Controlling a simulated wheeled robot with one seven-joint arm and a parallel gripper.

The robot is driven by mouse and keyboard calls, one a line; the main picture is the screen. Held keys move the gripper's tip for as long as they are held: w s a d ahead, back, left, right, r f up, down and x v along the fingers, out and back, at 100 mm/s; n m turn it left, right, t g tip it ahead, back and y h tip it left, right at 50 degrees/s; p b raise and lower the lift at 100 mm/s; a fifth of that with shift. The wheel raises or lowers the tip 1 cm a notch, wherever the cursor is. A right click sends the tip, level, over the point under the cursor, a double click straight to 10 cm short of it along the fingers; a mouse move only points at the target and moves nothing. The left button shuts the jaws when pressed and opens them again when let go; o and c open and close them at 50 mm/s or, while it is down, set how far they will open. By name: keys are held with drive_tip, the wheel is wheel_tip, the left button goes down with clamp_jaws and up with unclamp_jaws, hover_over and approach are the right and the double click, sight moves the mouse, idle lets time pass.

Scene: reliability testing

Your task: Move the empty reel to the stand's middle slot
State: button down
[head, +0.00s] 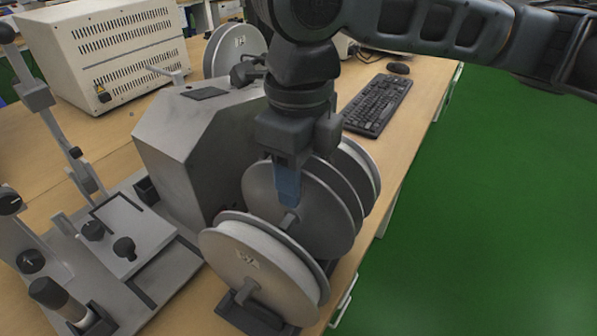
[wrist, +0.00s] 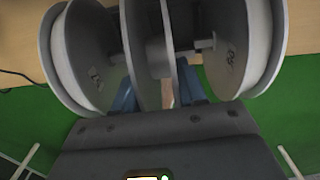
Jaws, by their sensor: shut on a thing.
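My gripper (head: 288,190) points down with blue fingers, shut on the empty reel (head: 313,222), a grey reel with bare flanges. In the wrist view the fingers (wrist: 158,95) sit on either side of the empty reel's flanges (wrist: 137,40). The empty reel is upright between two reels wound with white tape: the front one (head: 255,270) and the back one (head: 368,165). The stand (head: 262,322) shows as a dark base under the front reel; its middle slot is hidden. I cannot tell whether the empty reel rests in it.
A grey angular machine (head: 185,135) stands close to the left of the reels, with another reel (head: 228,48) behind it. A lever fixture (head: 120,235) is at left. A keyboard (head: 377,104) lies behind. The table's right edge is close, with green floor beyond.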

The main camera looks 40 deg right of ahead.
drive_tip(key=shift+f, duration=0.15)
drive_tip(key=shift+f+b, duration=0.55)
drive_tip(key=shift+f, duration=0.2)
drive_tip(key=shift+f, duration=0.25)
idle(0.5)
unclamp_jaws()
idle(0.6)
drive_tip(key=shift+r, duration=0.1)
idle(0.3)
